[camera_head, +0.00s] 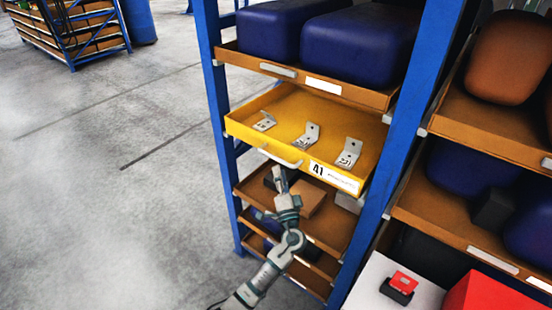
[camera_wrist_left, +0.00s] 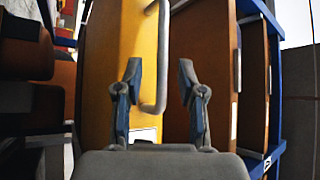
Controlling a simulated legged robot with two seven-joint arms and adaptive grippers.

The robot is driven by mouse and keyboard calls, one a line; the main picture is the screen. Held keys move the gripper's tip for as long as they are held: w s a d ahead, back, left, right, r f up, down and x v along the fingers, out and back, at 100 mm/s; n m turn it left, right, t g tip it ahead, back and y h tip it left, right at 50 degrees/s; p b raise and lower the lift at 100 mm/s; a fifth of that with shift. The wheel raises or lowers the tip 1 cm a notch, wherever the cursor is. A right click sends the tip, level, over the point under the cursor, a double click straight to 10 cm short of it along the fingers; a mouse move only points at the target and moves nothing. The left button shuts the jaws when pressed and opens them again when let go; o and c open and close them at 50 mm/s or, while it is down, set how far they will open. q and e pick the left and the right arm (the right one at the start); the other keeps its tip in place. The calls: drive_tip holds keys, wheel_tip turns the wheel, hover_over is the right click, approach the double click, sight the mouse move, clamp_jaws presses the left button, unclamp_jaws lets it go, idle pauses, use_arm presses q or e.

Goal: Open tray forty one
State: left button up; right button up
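My left gripper (camera_head: 281,172) is just below the handle in the head view. In the left wrist view its fingers (camera_wrist_left: 160,72) are apart, with the handle between them in the picture; contact cannot be told. My right gripper is not in view.
Above is a brown tray (camera_head: 240,58) with dark blue castings (camera_head: 360,40). Below are brown trays (camera_head: 250,190) with blocks. A blue post (camera_head: 405,110) and another rack stand to the right, with a red box (camera_head: 485,295) in front.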

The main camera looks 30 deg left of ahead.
sight(276, 159)
use_arm(q)
drive_tip(key=x, duration=0.6)
drive_tip(key=shift+w+r, duration=0.1)
clamp_jaws()
